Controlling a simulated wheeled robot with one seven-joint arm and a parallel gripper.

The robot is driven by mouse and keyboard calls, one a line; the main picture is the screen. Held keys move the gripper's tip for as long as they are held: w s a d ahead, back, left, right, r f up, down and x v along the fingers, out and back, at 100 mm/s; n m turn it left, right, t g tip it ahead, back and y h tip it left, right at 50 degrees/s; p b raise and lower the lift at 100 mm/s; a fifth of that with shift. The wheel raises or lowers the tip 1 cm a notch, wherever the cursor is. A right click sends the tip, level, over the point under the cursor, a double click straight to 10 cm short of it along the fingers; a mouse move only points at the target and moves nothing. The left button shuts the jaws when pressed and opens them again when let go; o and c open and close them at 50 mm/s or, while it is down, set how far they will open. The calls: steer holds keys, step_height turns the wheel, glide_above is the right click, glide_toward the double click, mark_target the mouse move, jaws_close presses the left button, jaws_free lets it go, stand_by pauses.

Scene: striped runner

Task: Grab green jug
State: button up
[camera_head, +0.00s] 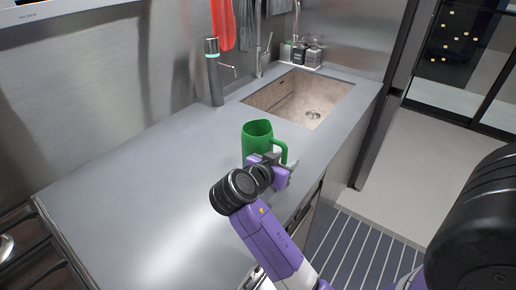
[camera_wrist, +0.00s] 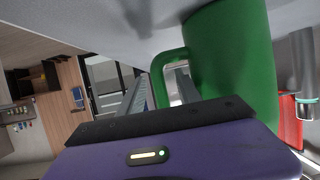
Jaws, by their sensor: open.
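The green jug (camera_head: 256,140) stands upright on the grey counter, with its handle toward the right. My gripper (camera_head: 279,167) is at the handle side of the jug, low and close to it, and partly hides its base. In the wrist view the jug (camera_wrist: 235,50) fills the upper right and looks tipped because the camera is turned. My open gripper (camera_wrist: 160,80) has one finger on each side of the handle's outer bar. The right finger shows within the handle loop. I cannot tell whether either finger touches the handle.
The counter (camera_head: 130,180) is clear left of the jug. A sink (camera_head: 295,98) lies behind it, with a dark cylindrical dispenser (camera_head: 213,75) to its left and small bottles (camera_head: 300,53) at the back. The counter edge drops to a striped runner (camera_head: 355,250).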

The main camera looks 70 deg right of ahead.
steer(key=shift+x, duration=1.3)
jaws_close()
steer(key=shift+r, duration=0.1)
